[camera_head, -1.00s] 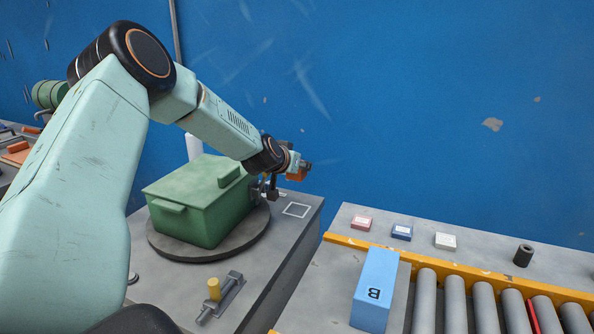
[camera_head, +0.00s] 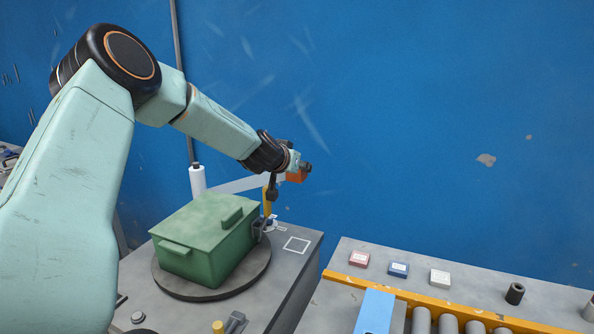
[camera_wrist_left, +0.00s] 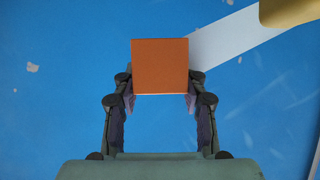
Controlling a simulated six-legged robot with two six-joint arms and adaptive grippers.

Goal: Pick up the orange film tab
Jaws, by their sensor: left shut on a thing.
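The orange film tab (camera_wrist_left: 160,66) is a flat square between the fingertips of my left gripper (camera_wrist_left: 160,98) in the left wrist view. In the head view the orange tab (camera_head: 296,176) shows at the tip of my left gripper (camera_head: 300,168), raised above the green box. My left gripper is shut on it. A pale strip of film (camera_head: 243,184) runs from a white roll (camera_head: 197,180) towards the tab, and it also shows behind the tab in the wrist view (camera_wrist_left: 228,38). My right gripper is not in view.
The green lidded box (camera_head: 205,236) sits on a dark round turntable (camera_head: 258,280). A yellow post (camera_head: 267,200) stands behind it. To the right are a roller conveyor (camera_head: 445,324), a light blue block (camera_head: 374,313), and red, blue and white small boxes (camera_head: 398,269).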

